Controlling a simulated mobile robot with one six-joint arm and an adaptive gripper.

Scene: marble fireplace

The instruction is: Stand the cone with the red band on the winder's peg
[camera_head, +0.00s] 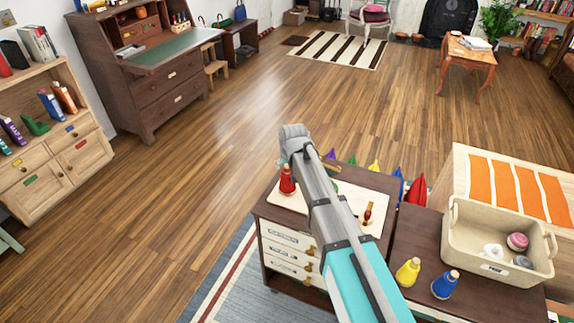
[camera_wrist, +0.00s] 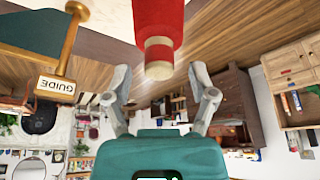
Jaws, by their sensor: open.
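A red cone (camera_head: 287,180) with a pale tip stands upright on the cream board at the cabinet's left side. In the wrist view, which is upside down, a red cone (camera_wrist: 158,25) with a cream and tan end comes in from the top. My gripper (camera_wrist: 160,86) is open, with its two fingers apart on either side of the cone's line. The cone's pale end appears between the fingertips, and I see no clear contact. In the head view my arm hides the gripper. A brass post with a GUIDE label (camera_wrist: 57,86) stands beside the cone. I cannot make out the winder's peg.
The cream board (camera_head: 345,192) also bears a small dark red and brass piece (camera_head: 367,213). A yellow cone (camera_head: 408,271) and a blue cone (camera_head: 445,284) stand right of my arm. A beige bin (camera_head: 462,255) holds small items. Several coloured pointed tips rise behind the cabinet.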

